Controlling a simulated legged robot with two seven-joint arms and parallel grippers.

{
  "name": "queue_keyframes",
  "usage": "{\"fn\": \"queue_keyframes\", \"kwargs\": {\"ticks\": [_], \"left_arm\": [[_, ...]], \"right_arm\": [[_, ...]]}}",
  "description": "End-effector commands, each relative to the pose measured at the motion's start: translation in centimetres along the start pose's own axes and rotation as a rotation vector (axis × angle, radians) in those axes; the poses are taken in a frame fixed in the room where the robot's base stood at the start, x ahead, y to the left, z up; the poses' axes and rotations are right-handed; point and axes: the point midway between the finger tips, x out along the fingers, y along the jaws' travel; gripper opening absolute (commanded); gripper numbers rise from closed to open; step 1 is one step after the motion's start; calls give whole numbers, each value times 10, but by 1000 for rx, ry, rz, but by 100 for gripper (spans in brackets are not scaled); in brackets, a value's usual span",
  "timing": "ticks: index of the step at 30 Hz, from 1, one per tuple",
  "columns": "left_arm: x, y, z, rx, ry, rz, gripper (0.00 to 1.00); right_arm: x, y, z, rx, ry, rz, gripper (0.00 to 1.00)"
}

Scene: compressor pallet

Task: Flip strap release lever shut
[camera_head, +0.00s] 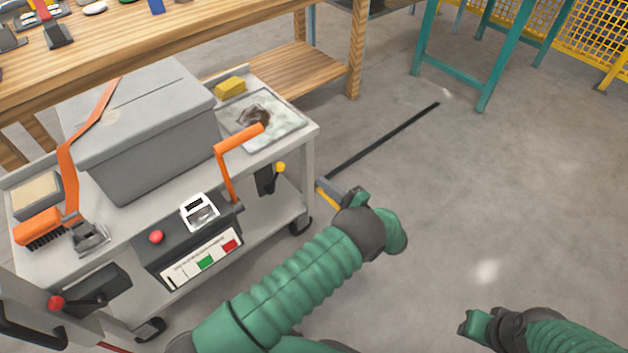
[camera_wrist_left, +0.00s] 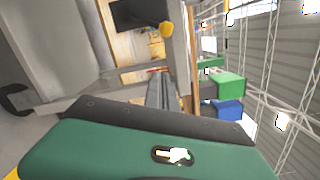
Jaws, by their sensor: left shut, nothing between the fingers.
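A grey lidded case (camera_head: 150,145) sits on a cart, with an orange strap (camera_head: 70,180) over it. The strap runs down to a metal buckle (camera_head: 90,238) at the cart's front left. A bent orange lever (camera_head: 226,170) stands up at the cart's front right. Near it is a small black lever with a yellow knob (camera_head: 280,167); the knob also shows in the left wrist view (camera_wrist_left: 167,30). I cannot tell which is the strap release. My left gripper (camera_head: 328,190) is shut and empty, right of the cart and apart from the levers. My right gripper (camera_head: 468,323) is low right, its fingers unclear.
The cart (camera_head: 307,150) also carries a yellow block (camera_head: 230,87), a stained tray (camera_head: 285,118), an orange brush (camera_head: 40,228) and a control panel (camera_head: 205,258). A red-knobbed lever (camera_head: 57,302) is at front left. A wooden bench (camera_head: 230,40) stands behind.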

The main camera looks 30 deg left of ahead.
Motion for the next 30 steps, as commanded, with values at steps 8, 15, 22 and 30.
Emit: {"fn": "queue_keyframes", "kwargs": {"ticks": [8, 15, 22, 30], "left_arm": [[60, 4, -1, -1, -3, 1, 0], [90, 1, 20, 0, 0, 1, 0], [94, 0, 38, -1, 0, 0, 0], [94, 0, 39, -1, 0, 0, 0]], "right_arm": [[21, 0, 5, 0, 0, 0, 32], [32, 0, 8, 0, -1, 0, 32], [36, 0, 8, 0, 0, 0, 32], [35, 0, 8, 0, 0, 0, 32]]}}
